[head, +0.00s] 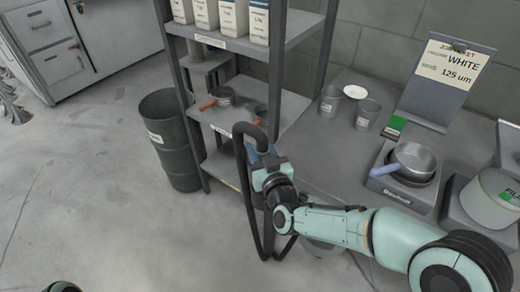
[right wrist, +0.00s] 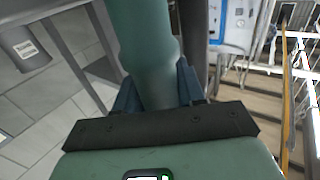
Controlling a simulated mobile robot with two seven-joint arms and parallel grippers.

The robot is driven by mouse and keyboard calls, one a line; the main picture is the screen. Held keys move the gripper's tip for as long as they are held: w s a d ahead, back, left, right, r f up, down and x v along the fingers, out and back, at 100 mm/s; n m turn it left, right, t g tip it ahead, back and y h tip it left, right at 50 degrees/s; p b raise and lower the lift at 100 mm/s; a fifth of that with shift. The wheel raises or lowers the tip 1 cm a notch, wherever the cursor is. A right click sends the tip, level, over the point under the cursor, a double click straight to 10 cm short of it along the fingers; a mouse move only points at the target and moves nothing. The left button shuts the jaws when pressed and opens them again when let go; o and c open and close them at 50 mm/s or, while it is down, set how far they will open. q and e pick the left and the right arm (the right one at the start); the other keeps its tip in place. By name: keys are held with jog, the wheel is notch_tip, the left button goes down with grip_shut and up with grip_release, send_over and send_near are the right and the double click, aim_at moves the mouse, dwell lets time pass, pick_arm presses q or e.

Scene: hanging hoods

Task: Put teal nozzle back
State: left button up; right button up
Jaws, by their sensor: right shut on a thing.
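The teal nozzle (right wrist: 148,45) is in the right wrist view, a smooth tube running from the top edge down between my fingers. My right gripper (right wrist: 156,90) is shut on it, with one blue finger on each side. In the head view my right gripper (head: 262,156) is in front of the grey shelf unit, beside a looping black hose (head: 246,190). The nozzle cannot be made out clearly there. My left gripper is not in view.
The grey shelf unit (head: 300,28) holds white containers (head: 233,18) and pans (head: 222,96). A dark green bin (head: 168,135) stands to its left. The workbench on the right carries cups (head: 330,100), a scale with a pan (head: 412,162) and a job ticket stand (head: 445,88).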

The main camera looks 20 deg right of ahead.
jog(key=o, duration=1.3)
jog(key=shift+c, duration=0.2)
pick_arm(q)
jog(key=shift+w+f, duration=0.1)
pick_arm(e)
jog(key=shift+f, duration=0.1)
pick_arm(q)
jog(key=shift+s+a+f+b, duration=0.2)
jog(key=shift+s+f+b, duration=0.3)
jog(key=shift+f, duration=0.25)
pick_arm(e)
jog(key=s+d, duration=0.1)
jog(key=s, duration=1.2)
jog(key=shift+s, duration=0.2)
